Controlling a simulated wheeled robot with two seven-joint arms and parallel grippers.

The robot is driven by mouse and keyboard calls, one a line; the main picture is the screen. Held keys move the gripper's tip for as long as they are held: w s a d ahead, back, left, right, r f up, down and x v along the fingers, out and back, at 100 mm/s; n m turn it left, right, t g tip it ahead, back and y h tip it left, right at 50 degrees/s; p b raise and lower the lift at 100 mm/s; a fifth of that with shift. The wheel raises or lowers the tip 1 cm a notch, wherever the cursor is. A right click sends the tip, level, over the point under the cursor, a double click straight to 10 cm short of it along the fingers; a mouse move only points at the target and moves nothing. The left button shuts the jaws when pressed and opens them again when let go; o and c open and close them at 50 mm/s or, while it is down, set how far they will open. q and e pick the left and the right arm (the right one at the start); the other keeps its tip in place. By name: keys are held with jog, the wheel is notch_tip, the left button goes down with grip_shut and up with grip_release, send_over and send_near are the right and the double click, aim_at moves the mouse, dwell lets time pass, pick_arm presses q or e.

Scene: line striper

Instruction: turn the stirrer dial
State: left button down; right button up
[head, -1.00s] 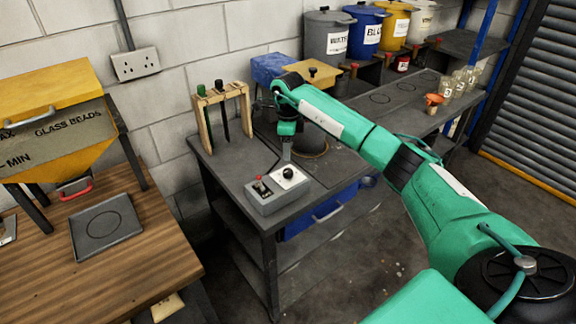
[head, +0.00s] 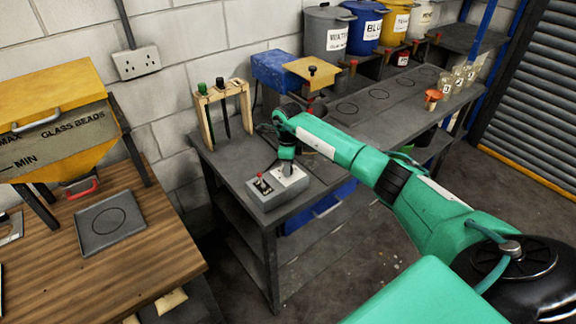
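The grey control box (head: 279,192) stands at the front edge of the dark bench. It has a red-tipped toggle switch (head: 261,182) on its left and a white dial plate (head: 297,182) on its right. My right gripper (head: 287,169) points down over the white plate, where the black dial knob sits. The knob is hidden behind the gripper. I cannot tell whether the fingers touch the knob, or whether they are open or shut. My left gripper is not in view.
A wooden rack (head: 222,115) with green- and black-topped tools stands behind the box. A blue box (head: 282,69) and a yellow board (head: 312,72) are further back. Labelled buckets (head: 365,27) line the wall. A glass-bead hopper (head: 62,130) stands on the wooden table at left.

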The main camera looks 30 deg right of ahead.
jog(key=c, duration=0.4)
